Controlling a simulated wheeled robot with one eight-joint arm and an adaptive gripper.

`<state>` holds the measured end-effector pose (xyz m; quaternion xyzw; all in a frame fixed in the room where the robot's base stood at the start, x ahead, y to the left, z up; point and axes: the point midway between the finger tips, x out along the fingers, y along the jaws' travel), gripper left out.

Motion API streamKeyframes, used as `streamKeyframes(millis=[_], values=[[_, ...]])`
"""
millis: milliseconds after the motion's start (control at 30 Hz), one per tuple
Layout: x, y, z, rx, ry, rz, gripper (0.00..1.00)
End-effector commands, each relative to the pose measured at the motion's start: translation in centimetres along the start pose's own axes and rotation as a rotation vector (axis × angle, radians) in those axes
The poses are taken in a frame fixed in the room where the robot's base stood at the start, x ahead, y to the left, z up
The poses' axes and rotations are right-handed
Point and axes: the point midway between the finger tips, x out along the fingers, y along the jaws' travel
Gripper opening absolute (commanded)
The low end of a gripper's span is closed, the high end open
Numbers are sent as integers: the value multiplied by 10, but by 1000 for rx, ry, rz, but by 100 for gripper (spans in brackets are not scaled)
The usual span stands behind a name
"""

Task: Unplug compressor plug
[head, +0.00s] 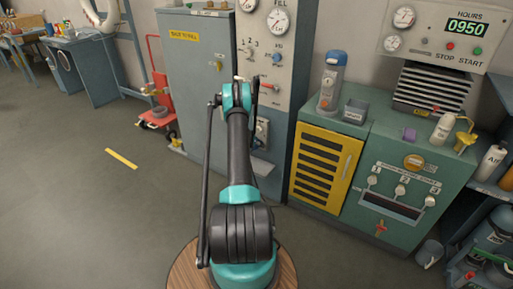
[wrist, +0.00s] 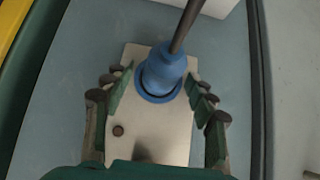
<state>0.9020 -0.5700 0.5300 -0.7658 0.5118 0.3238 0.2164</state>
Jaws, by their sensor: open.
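In the wrist view a blue round plug (wrist: 163,72) with a dark cable (wrist: 184,25) sits at a pale metal plate (wrist: 145,120) on a grey panel. My gripper (wrist: 159,80) is open, with one finger on each side of the plug. Gaps show between the fingers and the plug, so it is not gripped. In the head view my arm reaches toward the grey gauge column (head: 284,85), and the arm itself hides most of my gripper. A small socket-like fitting (head: 262,130) shows on the column beside the arm; the blue plug cannot be made out there.
A tall grey cabinet (head: 190,90) stands left of the column. A green compressor bench (head: 395,150) with a yellow louvred door (head: 322,168) stands to the right. A red hand cart (head: 157,110) is at the left. The floor at the left front is free.

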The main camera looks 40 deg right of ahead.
Motion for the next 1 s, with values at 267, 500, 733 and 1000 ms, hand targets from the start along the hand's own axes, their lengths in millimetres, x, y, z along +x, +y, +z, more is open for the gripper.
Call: streamKeyframes(millis=[267,500,733,1000], values=[[0,0,0,0,0,0,57],[0,0,0,0,0,0,57],[0,0,0,0,0,0,31],[0,0,0,0,1,0,0]])
